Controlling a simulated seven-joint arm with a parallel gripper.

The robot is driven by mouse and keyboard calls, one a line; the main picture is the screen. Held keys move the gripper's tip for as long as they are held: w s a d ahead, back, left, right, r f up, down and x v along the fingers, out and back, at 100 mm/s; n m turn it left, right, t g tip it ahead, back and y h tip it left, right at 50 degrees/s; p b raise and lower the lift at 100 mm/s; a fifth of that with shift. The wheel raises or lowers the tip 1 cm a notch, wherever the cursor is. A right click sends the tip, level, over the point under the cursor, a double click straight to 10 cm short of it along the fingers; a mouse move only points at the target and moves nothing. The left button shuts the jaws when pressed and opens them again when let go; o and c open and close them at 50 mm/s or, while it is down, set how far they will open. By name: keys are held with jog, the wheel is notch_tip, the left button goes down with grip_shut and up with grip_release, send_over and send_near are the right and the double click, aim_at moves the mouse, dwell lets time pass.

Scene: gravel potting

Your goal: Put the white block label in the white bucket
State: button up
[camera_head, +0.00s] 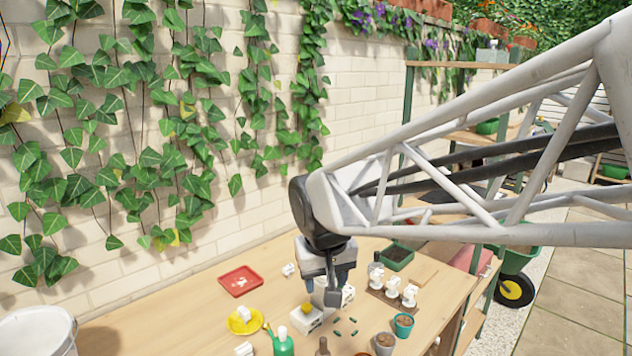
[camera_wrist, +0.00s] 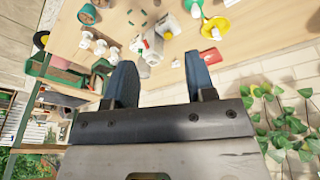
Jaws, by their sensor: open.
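The white bucket (camera_head: 38,332) stands at the left end of the table, cut off by the picture edge. A small white block (camera_head: 289,270) lies on the bare wood right of the red tray; it also shows in the wrist view (camera_wrist: 176,63). Another white block (camera_head: 244,349) lies near the front edge. I cannot tell for sure which is the block label. My gripper (camera_head: 325,278) is over the table, right of the first block. In the wrist view, my gripper (camera_wrist: 160,68) is open, with nothing between its fingers. The bucket is outside the wrist view.
A red tray (camera_head: 228,290), a yellow saucer (camera_head: 233,323), a white box (camera_head: 304,325) and a green bottle (camera_head: 283,345) stand nearby. White figures stand on a brown board at right, near a teal pot (camera_head: 403,326). An ivy-covered brick wall runs behind. Bare wood lies near the bucket.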

jog(key=s+d+f+m, duration=0.3)
jog(key=s+d, duration=1.4)
jog(key=s, duration=0.1)
jog(key=shift+f, duration=0.15)
